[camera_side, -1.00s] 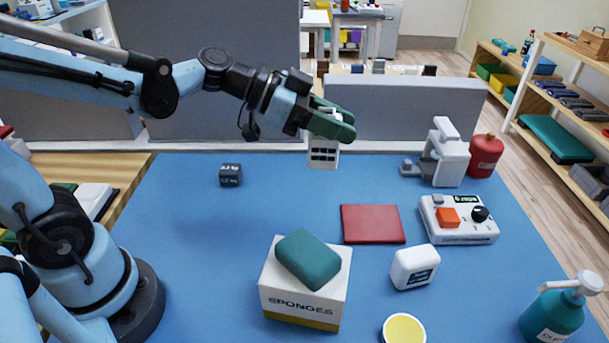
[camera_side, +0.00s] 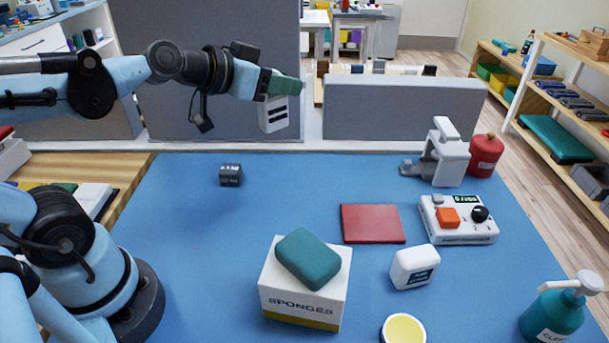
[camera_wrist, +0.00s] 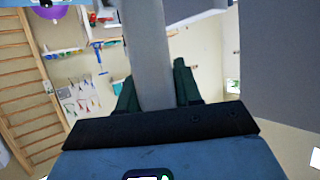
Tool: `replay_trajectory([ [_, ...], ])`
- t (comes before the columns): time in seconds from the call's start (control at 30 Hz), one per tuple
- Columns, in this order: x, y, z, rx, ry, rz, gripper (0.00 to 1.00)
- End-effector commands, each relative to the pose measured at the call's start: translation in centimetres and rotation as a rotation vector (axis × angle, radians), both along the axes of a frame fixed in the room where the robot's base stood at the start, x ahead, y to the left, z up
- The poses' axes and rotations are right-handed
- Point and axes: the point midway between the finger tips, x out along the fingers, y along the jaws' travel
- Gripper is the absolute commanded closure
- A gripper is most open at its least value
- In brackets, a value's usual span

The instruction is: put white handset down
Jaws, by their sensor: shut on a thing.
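My gripper (camera_side: 277,86) has green fingers and is shut on the white handset (camera_side: 273,115), which has dark marks on its face. It holds the handset in the air at the back of the blue table (camera_side: 185,240), in front of the grey partition. In the wrist view a pale grey piece, seemingly the handset (camera_wrist: 148,60), stands between the green fingers (camera_wrist: 155,88). The far side of the handset is hidden.
A small dark block (camera_side: 231,175) lies at the back left. The left middle is clear.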

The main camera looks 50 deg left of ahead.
Motion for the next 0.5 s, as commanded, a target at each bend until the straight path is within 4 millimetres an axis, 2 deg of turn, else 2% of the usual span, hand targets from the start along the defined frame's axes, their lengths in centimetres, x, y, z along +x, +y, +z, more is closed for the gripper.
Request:
replay_trajectory([
  [0.2,-0.4,-0.2,-1.2,0.001,-0.001,0.066,1.0],
  [0.5,-0.7,-0.3,-1.9,-0.002,0.001,0.108,1.0],
])
